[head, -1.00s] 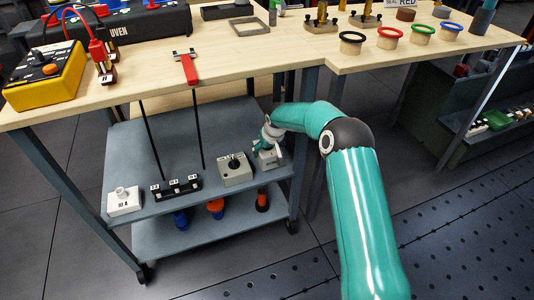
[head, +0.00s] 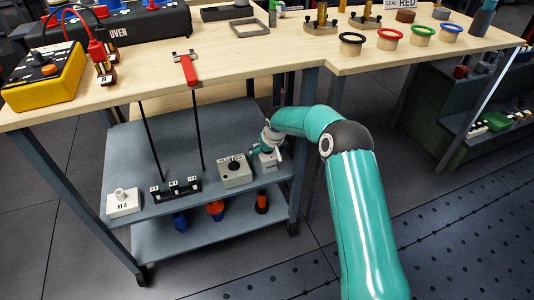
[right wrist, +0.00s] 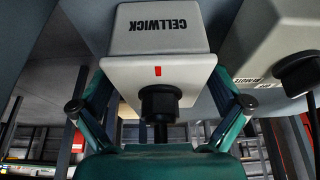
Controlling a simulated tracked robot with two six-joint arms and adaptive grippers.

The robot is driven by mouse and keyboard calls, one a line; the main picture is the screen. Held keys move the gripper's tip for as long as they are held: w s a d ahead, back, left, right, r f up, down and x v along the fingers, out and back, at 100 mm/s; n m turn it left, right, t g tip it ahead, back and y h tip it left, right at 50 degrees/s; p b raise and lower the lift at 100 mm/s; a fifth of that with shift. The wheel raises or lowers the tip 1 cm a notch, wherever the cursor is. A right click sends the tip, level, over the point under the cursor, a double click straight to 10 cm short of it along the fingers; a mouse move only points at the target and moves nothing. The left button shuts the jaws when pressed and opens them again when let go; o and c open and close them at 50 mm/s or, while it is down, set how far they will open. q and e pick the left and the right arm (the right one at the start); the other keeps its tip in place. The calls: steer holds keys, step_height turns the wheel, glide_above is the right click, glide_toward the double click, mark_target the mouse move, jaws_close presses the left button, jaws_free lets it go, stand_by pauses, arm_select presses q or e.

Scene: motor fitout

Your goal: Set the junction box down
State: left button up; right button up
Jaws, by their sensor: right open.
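The junction box is a pale grey box (head: 268,162) at the right end of the upper blue-grey shelf. In the right wrist view the box (right wrist: 165,28) shows upside down, with CELLWICK lettering, a small red mark and a black gland on its near face. My right gripper (head: 268,145) reaches down to it from above right. Its teal fingers stand open on either side of the box; whether they touch its sides cannot be told. The box appears to sit on the shelf, its base partly hidden. My left gripper is not in view.
A grey box with a black knob (head: 236,170) stands close left of the junction box. Further left are a black terminal block (head: 176,190) and a white 10 A box (head: 124,203). The shelf's left rear is clear.

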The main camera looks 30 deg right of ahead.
steer(key=p+v, duration=0.2)
steer(key=v, duration=1)
steer(key=shift+a, duration=0.1)
steer(key=s+a+f+n+g+y, duration=0.15)
steer(key=s+a+f, duration=0.25)
steer(key=a+f, duration=0.4)
steer(key=s+a+f+y, duration=0.2)
steer(key=s+a+f, duration=0.3)
steer(key=a+f, duration=0.3)
steer(key=s+a+f, duration=0.2)
steer(key=s+a, duration=0.2)
steer(key=s, duration=0.3)
steer(key=s+a+f+g+y, duration=0.1)
steer(key=s+a+f, duration=0.2)
steer(key=s, duration=0.4)
steer(key=s+a+f+g, duration=0.1)
steer(key=s+a, duration=0.3)
steer(key=s, duration=0.4)
steer(key=shift+a+f+m, duration=0.35)
steer(key=shift+a+f, duration=0.05)
steer(key=shift+f, duration=0.45)
steer(key=shift+r+y+p, duration=0.15)
steer(key=shift+y+p, duration=0.1)
steer(key=shift+p, duration=0.15)
step_height(320, 180, up, 29)
steer(key=p, duration=2.9)
steer(key=shift+w, duration=0.1)
